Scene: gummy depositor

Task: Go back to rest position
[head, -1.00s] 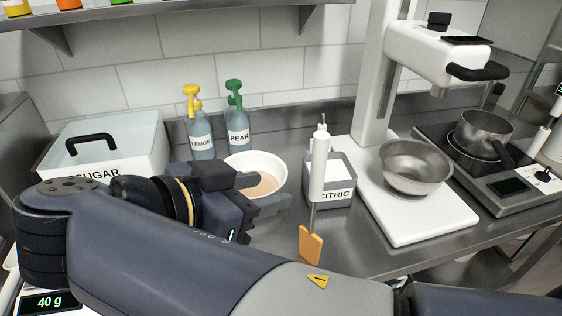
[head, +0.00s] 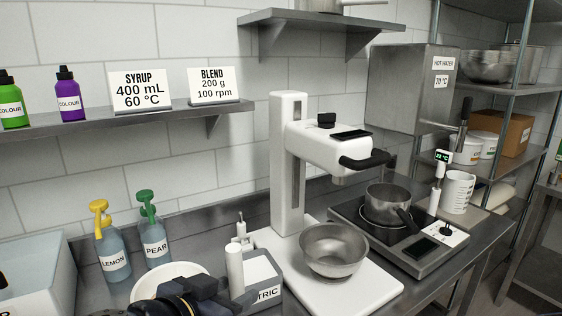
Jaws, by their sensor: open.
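My gripper (head: 224,295) shows at the bottom edge of the head view. It is open, with nothing seen between its dark fingers. It is in front of the white round bowl (head: 166,272) and hides part of it. The rest of my arm is almost all below the picture.
Yellow-topped lemon (head: 113,262) and green-topped pear (head: 154,243) bottles stand behind the bowl. A white mixer (head: 290,150) with a steel bowl (head: 334,250) stands to the right, then a hotplate (head: 370,235) with a saucepan (head: 388,204). The sugar bin (head: 35,275) is left.

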